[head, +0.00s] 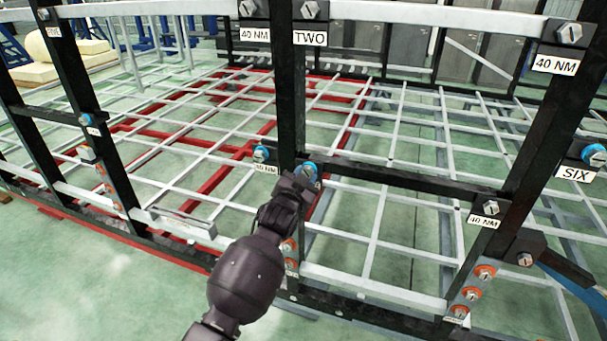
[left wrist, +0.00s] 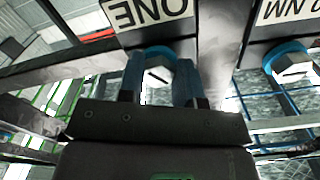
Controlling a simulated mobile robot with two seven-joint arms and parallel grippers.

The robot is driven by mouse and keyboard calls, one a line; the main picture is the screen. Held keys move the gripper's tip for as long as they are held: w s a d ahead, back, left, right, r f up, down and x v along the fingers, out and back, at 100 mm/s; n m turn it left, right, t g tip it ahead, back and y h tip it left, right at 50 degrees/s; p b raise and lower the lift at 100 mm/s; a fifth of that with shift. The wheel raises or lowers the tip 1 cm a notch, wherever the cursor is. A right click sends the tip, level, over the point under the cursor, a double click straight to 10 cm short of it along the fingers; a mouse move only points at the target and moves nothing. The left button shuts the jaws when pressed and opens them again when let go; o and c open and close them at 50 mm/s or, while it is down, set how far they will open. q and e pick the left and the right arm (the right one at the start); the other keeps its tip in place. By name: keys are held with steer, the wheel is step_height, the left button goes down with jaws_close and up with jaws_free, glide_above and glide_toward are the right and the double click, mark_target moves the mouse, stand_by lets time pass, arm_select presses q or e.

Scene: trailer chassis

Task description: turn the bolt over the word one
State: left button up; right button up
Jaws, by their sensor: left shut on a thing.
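The bolt over the word ONE is a silver hex head with a slot and a blue ring, best seen in the left wrist view (left wrist: 158,73). The ONE label (left wrist: 152,10) appears upside down there. In the head view the bolt (head: 310,169) shows at the dark upright post, and its label is hidden behind my gripper. My left gripper (head: 303,180) reaches up to it from below. In the left wrist view its two fingers (left wrist: 159,82) stand on either side of the bolt head, shut on it. My right gripper is in neither view.
A second blue-ringed bolt (head: 261,154) with a 40 NM label sits just left on the same frame. Dark crossbars and a white and red grid (head: 350,130) surround the arm. Green floor shows at lower left.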

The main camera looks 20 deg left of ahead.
arm_select(q)
steer(key=shift+r+n+p, duration=0.25)
steer(key=shift+n+p, duration=0.15)
steer(key=shift+n, duration=0.8)
steer(key=o, duration=0.9)
steer(key=shift+w+f, duration=0.15)
steer(key=shift+f, duration=0.05)
steer(key=s, duration=1.1)
steer(key=shift+a+b, duration=0.15)
steer(key=shift+b, duration=0.25)
